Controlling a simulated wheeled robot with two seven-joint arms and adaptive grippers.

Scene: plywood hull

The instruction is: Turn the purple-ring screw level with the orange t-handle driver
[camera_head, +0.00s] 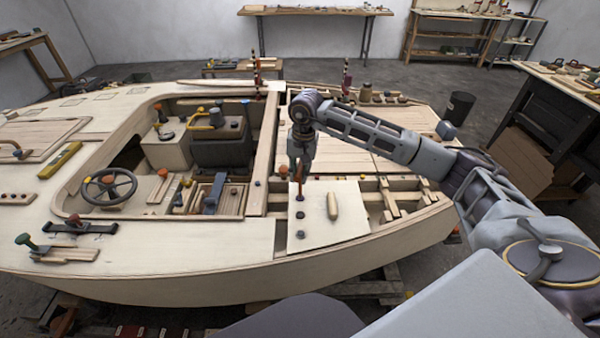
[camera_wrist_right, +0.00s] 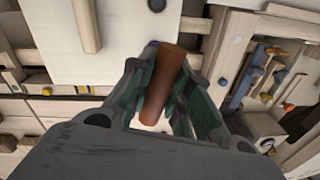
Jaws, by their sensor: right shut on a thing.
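My right gripper (camera_head: 299,172) is over a pale panel (camera_head: 318,228) on the hull's deck, fingers pointing down. It is shut on the orange t-handle driver (camera_head: 299,186), whose orange-brown handle (camera_wrist_right: 165,85) sits between the fingers in the right wrist view. The driver's lower end is hard to make out. A row of dark blue screw heads (camera_head: 300,215) is on the panel just below the gripper. One bluish head (camera_wrist_right: 152,43) shows by the handle in the wrist view. I cannot tell which screw has the purple ring. My left gripper is out of view.
A wooden peg-like piece (camera_head: 333,206) lies on the panel, right of the screws. Slatted open framing (camera_head: 395,195) is to the right. The cockpit with a steering wheel (camera_head: 109,187) and seats is to the left.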

